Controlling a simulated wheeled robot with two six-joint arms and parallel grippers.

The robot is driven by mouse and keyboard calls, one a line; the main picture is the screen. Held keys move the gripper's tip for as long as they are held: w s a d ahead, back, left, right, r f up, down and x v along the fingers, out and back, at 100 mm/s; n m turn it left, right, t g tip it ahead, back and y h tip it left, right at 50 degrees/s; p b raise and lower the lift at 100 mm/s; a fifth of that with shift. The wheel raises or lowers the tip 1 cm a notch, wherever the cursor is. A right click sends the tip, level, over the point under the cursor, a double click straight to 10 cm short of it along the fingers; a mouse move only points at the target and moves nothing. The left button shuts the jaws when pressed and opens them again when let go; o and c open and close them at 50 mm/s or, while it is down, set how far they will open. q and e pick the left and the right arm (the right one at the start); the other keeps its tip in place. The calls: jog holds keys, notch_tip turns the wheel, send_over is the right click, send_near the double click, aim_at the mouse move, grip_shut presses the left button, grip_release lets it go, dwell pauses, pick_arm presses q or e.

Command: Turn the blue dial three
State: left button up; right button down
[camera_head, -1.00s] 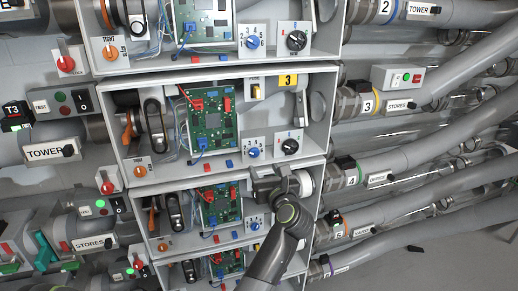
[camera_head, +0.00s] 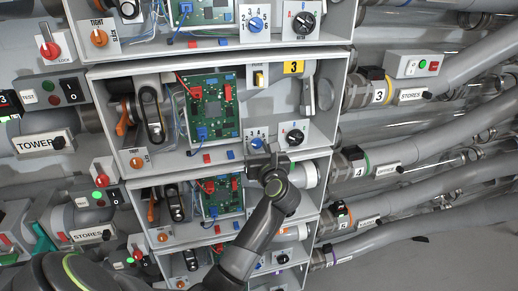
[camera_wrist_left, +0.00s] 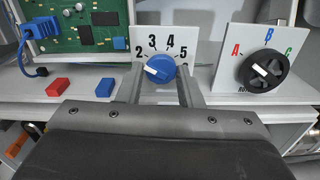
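The blue dial (camera_head: 257,143) sits on a white plate in the box tagged with a yellow 3. In the left wrist view the dial (camera_wrist_left: 160,69) has the numbers 2, 3, 4, 5 around it, and its white mark lies on the left side, below the 2. My left gripper (camera_head: 263,155) is just below the dial in the head view. In the left wrist view the left gripper's fingers (camera_wrist_left: 162,88) are apart, one at each lower side of the dial. I cannot tell whether they touch it. My right gripper is not in view.
A black dial (camera_wrist_left: 263,70) with letters A, B, C is to the right. A green circuit board (camera_head: 212,108) with red and blue plugs is to the left. Red (camera_wrist_left: 58,87) and blue (camera_wrist_left: 105,87) blocks sit on the ledge. Boxes above and below hold similar dials.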

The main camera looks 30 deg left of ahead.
pick_arm(q)
jog(key=c, duration=0.4)
jog(key=shift+r, duration=0.1)
jog(key=m+p, duration=0.5)
jog(key=shift+r, duration=0.15)
jog(key=shift+m+p, duration=1.4)
jog(key=shift+p, duration=0.15)
jog(key=shift+f, duration=0.2)
jog(key=o, duration=0.9)
jog(key=shift+w, duration=0.1)
